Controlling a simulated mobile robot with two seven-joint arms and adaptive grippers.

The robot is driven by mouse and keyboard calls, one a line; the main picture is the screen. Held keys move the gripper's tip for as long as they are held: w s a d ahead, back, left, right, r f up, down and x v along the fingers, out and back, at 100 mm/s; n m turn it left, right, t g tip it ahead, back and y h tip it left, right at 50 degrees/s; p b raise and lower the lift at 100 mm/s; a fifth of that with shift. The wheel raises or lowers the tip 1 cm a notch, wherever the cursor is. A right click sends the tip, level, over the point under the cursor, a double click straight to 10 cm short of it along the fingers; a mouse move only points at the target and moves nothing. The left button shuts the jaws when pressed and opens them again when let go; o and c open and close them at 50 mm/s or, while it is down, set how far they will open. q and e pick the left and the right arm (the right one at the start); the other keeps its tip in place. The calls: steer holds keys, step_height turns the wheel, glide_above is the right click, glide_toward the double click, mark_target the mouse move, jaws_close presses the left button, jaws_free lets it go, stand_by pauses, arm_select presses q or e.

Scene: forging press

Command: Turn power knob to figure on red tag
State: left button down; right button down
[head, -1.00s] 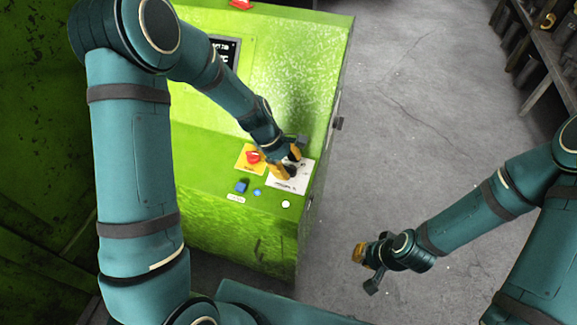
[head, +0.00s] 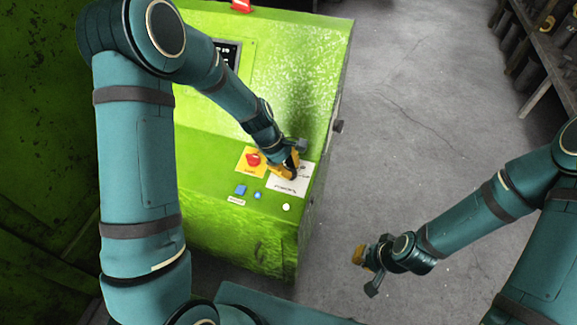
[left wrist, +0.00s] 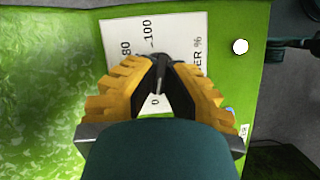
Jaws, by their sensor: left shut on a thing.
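The power knob (left wrist: 161,60) is a small dark piece, mostly hidden between my left fingers. It stands on a white scale plate (left wrist: 185,32), which also shows in the head view (head: 290,187). The figures 80, 100 and 0 are readable on the plate; the knob's pointer is hidden, so its setting cannot be told. My left gripper (head: 289,168) is shut on the knob, with yellow pads on both sides in the left wrist view (left wrist: 161,75). My right gripper (head: 366,268) hangs over the floor, away from the press.
Left of the scale plate is a red button (head: 252,159) on a yellow plate. In front are a blue square button (head: 240,190), a small blue button (head: 258,195) and a white round one (head: 286,207). A dark display (head: 233,52) is behind. Open floor lies right.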

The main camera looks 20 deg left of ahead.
arm_select(q)
steer(key=m+g+p, duration=0.1)
steer(key=m+p, duration=0.1)
steer(key=shift+d+m+y, duration=0.1)
steer(key=shift+m+y, duration=0.2)
steer(key=shift+m, duration=0.1)
steer(key=m+g+p, duration=0.1)
steer(key=m, duration=0.2)
steer(key=shift+m+y, duration=0.3)
steer(key=shift+y, duration=0.1)
steer(key=m+g+y+p, duration=0.1)
steer(key=m, duration=0.2)
steer(key=shift+d+m+y, duration=0.1)
steer(key=shift+m+y, duration=0.2)
steer(key=m+y, duration=0.1)
steer(key=m, duration=0.3)
steer(key=shift+d+f+m+g+y+p, duration=0.1)
steer(key=shift+m+g+y+p, duration=0.2)
steer(key=shift+y+p, duration=0.1)
steer(key=c, duration=1)
jaws_free()
steer(key=shift+c, duration=0.2)
steer(key=shift+w, duration=0.1)
